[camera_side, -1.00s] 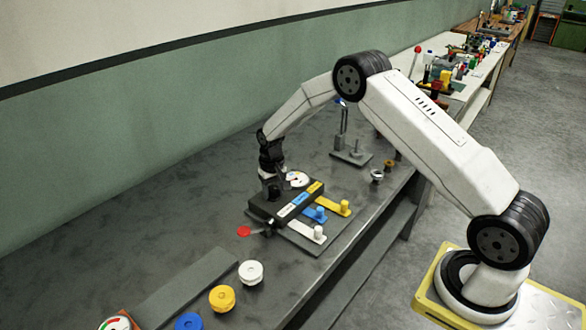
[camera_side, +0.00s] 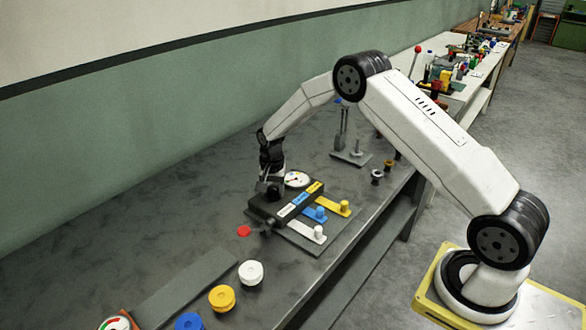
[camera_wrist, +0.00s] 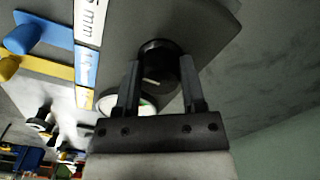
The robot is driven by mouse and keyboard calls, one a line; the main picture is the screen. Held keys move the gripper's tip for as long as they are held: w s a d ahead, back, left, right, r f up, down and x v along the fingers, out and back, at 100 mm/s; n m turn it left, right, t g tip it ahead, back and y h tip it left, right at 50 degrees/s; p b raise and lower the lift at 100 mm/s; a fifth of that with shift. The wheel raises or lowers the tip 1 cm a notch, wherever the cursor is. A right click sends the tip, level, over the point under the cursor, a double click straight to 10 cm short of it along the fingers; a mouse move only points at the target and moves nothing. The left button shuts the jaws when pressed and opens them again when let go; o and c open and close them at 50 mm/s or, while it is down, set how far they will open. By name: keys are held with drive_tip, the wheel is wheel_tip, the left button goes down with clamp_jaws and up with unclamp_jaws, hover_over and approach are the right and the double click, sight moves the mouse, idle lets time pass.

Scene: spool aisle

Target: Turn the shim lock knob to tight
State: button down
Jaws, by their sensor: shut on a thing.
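The dark shim block (camera_side: 288,204) lies on the bench with white, blue and yellow labelled slides coming out of its right side. My gripper (camera_side: 270,192) points down at the block's left end; it hides the knob in the side view. In the wrist view the black round knob (camera_wrist: 160,52) sits between the two fingers of my gripper (camera_wrist: 160,62), which are shut on its sides. A short pale mark shows on the knob. A round white dial (camera_side: 298,179) with coloured parts stands just behind the block and is partly covered by my gripper in the wrist view.
A red-ended lever (camera_side: 244,231) sticks out at the block's near left. White (camera_side: 251,272), yellow (camera_side: 222,298) and blue (camera_side: 189,321) round pieces stand nearer the camera. A post stand (camera_side: 350,155) is behind. The bench to the left is clear.

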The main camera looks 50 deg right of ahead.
sight(273, 188)
idle(0.3)
drive_tip(key=shift+c, duration=0.9)
unclamp_jaws()
drive_tip(key=shift+r, duration=3.9)
